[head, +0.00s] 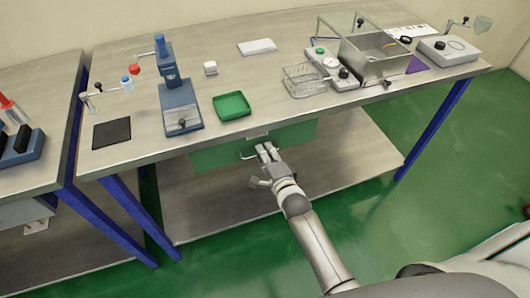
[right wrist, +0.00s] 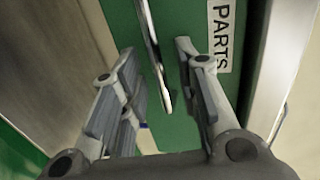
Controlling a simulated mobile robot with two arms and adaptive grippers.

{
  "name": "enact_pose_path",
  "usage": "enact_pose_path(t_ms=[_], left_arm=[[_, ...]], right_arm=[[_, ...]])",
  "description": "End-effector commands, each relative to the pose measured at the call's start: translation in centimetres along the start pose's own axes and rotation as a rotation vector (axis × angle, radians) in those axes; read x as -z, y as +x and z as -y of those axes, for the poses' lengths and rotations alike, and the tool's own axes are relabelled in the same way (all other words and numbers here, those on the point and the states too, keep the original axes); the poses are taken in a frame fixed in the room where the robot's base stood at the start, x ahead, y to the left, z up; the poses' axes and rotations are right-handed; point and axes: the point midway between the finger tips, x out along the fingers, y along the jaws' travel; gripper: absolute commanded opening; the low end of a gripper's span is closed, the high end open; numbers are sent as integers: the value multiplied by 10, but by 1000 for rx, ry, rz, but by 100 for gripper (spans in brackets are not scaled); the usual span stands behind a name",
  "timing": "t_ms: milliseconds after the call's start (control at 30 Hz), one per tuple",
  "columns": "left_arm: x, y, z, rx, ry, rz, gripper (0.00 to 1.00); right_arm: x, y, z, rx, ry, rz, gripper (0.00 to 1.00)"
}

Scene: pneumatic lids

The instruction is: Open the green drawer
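The green drawer (head: 215,157) sits under the front edge of the middle table, its front facing me. It fills much of the right wrist view (right wrist: 178,128), with a white PARTS label (right wrist: 221,35). A thin metal handle (right wrist: 152,45) sticks out from the front. My right gripper (head: 266,150) is at the drawer front, by the handle. In the right wrist view its fingers (right wrist: 158,68) are apart, with the handle between them; I see no clear contact. Part of the drawer front is hidden behind the gripper. My left gripper is not in view.
The table (head: 330,112) carries a green tray (head: 232,106), a blue press (head: 178,100), a wire basket (head: 305,80) and a clear-lidded metal box (head: 375,60). A lower shelf (head: 345,155) lies beneath the drawer. Blue legs (head: 436,128) stand at the table's ends. Green floor (head: 440,205) is open at right.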

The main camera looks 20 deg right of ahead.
Motion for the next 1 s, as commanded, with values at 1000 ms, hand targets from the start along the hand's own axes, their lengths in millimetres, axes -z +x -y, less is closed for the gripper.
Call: enact_pose_path(t_ms=[1000], left_arm=[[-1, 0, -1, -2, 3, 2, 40]], right_arm=[[0, 9, 0, 0, 0, 0, 0]])
